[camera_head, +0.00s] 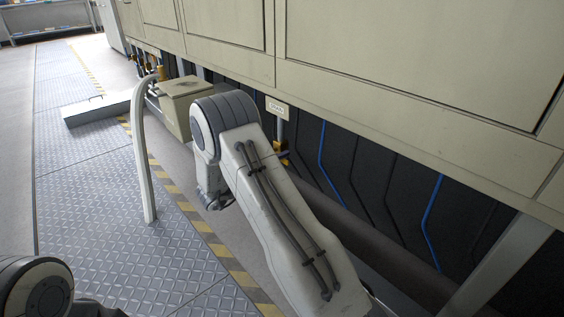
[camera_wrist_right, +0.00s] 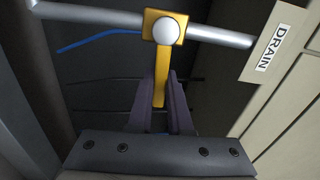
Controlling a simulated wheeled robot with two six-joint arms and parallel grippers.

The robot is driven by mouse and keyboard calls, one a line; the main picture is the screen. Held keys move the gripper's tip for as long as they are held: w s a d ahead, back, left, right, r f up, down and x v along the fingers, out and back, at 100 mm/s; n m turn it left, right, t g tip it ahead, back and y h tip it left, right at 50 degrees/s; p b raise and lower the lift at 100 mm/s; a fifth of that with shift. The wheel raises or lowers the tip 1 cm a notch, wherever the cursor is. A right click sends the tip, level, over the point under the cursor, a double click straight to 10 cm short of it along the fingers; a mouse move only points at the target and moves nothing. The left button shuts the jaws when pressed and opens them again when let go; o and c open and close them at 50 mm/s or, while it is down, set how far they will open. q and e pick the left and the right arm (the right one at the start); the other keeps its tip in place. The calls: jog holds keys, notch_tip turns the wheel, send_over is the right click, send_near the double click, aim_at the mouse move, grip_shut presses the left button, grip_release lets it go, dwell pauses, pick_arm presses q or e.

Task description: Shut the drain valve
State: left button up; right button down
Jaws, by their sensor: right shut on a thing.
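The drain valve has a yellow lever (camera_wrist_right: 159,88) with a yellow block and a round white knob at its pivot, on a pale pipe (camera_wrist_right: 217,33). The lever stands crosswise to the pipe in the right wrist view. My right gripper (camera_wrist_right: 160,108) is shut on the lever, one dark finger on each side. A white DRAIN label (camera_wrist_right: 270,48) is beside the pipe. In the head view the valve's yellow part (camera_head: 281,148) shows below its label (camera_head: 277,108), just right of my right arm, which hides the right gripper. My left gripper is out of view.
Beige cabinet panels (camera_head: 400,60) overhang the valve. A beige box (camera_head: 184,88) and a pale curved rail (camera_head: 142,150) stand to the left. A dark wall with blue lines (camera_head: 432,205) lies behind. The diamond-plate floor (camera_head: 130,240) is mostly clear.

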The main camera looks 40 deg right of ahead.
jog(key=shift+f+m, duration=0.25)
jog(key=shift+m, duration=0.15)
jog(key=c, duration=0.8)
grip_release()
jog(key=shift+c, duration=0.2)
jog(key=a+p, duration=0.4)
jog(key=a, duration=0.6)
jog(key=shift+s+a, duration=0.2)
jog(key=shift+s, duration=0.25)
